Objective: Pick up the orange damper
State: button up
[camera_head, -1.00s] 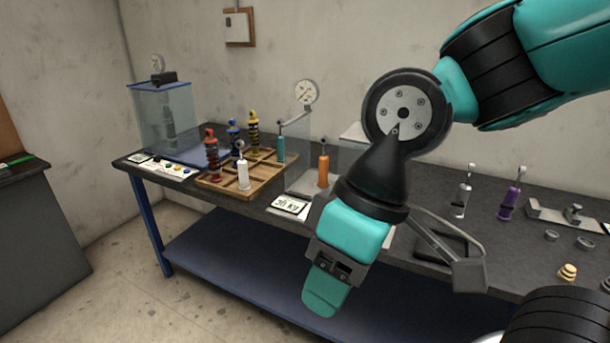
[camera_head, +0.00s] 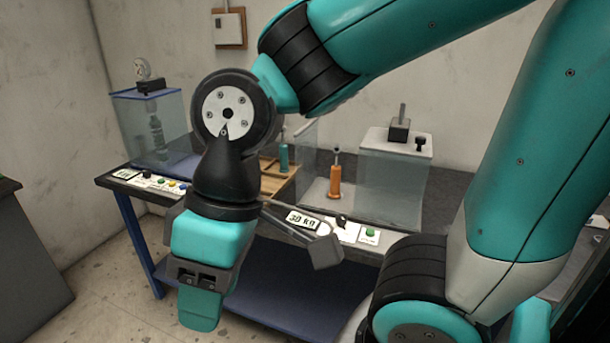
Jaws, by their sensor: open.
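My gripper (camera_head: 203,300) hangs pointing down in front of the bench's front edge, to the left of and nearer than the damper. It is open and apart from the damper, with nothing seen in it. My wrist hides part of the bench to the damper's left.
A clear tank (camera_head: 393,175) with a white lid stands right of the damper. A teal damper (camera_head: 284,157) stands by a wooden tray (camera_head: 279,176) on the left. Another clear tank (camera_head: 152,128) is at the far left. A green button (camera_head: 370,232) sits at the front edge.

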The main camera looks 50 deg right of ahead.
aim_at(336, 170)
jog(key=z, duration=0.15)
jog(key=i, duration=0.65)
jog(key=z, duration=1.1)
jog(key=i, duration=0.5)
jog(key=z, duration=0.55)
